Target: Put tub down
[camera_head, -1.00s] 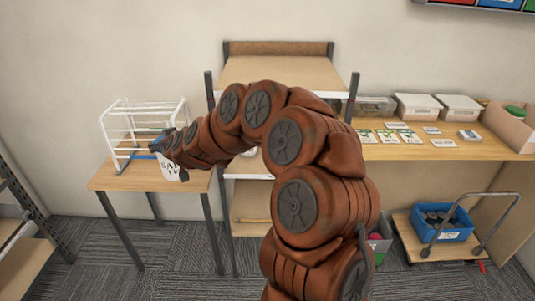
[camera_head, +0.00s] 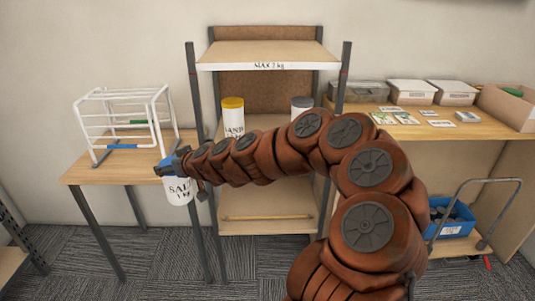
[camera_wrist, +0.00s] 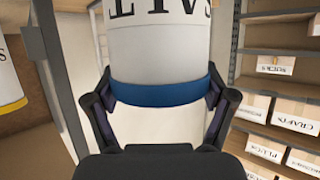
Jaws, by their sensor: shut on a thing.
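A white tub (camera_head: 179,190) with black "SALT 1 kg" lettering hangs upright from my gripper (camera_head: 172,165) in the head view. It is in front of the right end of the small wooden table, beside the left post of the shelf unit. In the wrist view my gripper (camera_wrist: 160,92) has its fingers on both sides of the blue band or lid of the tub (camera_wrist: 160,50), whose lettering shows upside down. I cannot see any surface touching the tub's base.
A white wire rack (camera_head: 125,115) stands on the small table (camera_head: 105,172). The shelf unit (camera_head: 268,64) holds a yellow-lidded sand tub (camera_head: 233,120) and a grey-lidded tub (camera_head: 302,105); my arm partly hides its middle shelf. Labelled boxes (camera_wrist: 298,114) fill shelves in the wrist view.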

